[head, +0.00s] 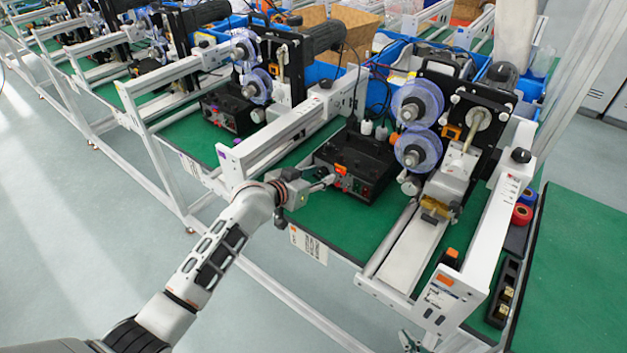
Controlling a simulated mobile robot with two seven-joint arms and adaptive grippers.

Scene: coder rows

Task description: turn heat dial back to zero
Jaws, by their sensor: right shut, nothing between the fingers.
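A black control box (355,165) with an orange display and several small knobs and buttons on its front stands on the green bench mat of the nearest coder. My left gripper (328,182) is at the lower left of the box's front panel, its fingertips at or very near the controls there. The fingers cover that part of the panel. I cannot tell which control is the heat dial, where it points, or whether the fingers touch it. My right gripper (409,342) shows only partly at the bottom edge, shut and empty, below the bench's front edge.
Two clear-blue reels (417,100) and a white rail (405,250) stand right of the box. A white side frame (290,140) passes left of it. Red and blue tape rolls (522,214) lie at the right. The green mat (580,270) at far right is bare.

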